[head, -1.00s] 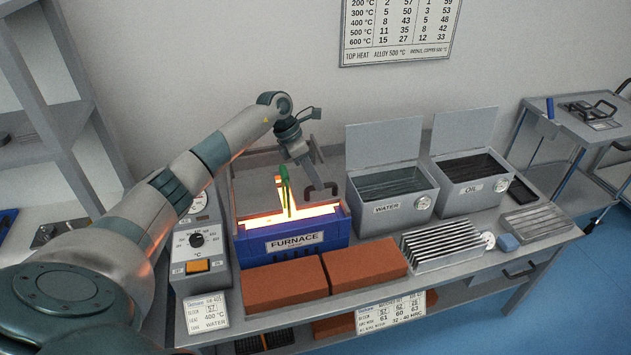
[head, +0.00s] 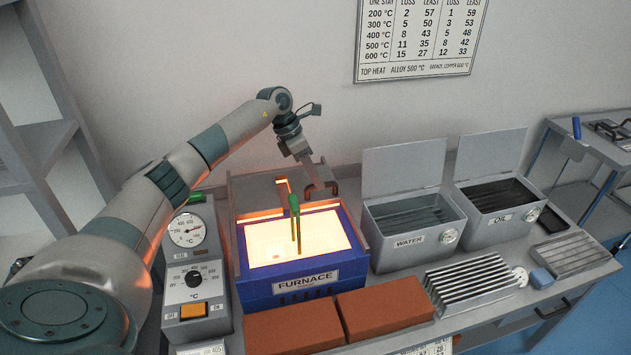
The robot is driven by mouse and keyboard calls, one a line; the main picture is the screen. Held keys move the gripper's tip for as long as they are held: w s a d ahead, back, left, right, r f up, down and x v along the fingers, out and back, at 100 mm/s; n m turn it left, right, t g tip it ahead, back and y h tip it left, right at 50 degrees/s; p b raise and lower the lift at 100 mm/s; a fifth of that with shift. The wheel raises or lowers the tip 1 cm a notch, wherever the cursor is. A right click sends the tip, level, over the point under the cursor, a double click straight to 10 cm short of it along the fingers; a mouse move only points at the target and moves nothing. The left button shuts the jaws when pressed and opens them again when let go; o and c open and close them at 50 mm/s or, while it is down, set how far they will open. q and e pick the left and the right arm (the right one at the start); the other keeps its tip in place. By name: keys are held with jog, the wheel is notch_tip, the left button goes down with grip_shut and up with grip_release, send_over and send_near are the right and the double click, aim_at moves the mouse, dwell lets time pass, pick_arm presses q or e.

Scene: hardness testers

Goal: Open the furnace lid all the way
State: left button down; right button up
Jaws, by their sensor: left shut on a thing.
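The blue furnace (head: 305,290) stands on the bench, with its glowing chamber (head: 280,238) exposed from above. Its grey lid (head: 256,192) is raised at the back edge, lit orange from below, and looks steeply tilted or near upright; the exact angle is hard to tell. My left gripper (head: 325,188) reaches over from behind the lid's right part and is shut at its handle; the fingertips are small and the grip is partly hidden. My right gripper is out of view.
A control box (head: 195,270) with a dial stands left of the furnace. Red bricks (head: 385,312) lie in front. The water tank (head: 415,225) and oil tank (head: 500,205) stand to the right with lids up. A finned rack (head: 470,285) lies before them.

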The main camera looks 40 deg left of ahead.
pick_arm(q)
jog(key=c, duration=1.7)
grip_release()
jog(key=shift+r, duration=0.1)
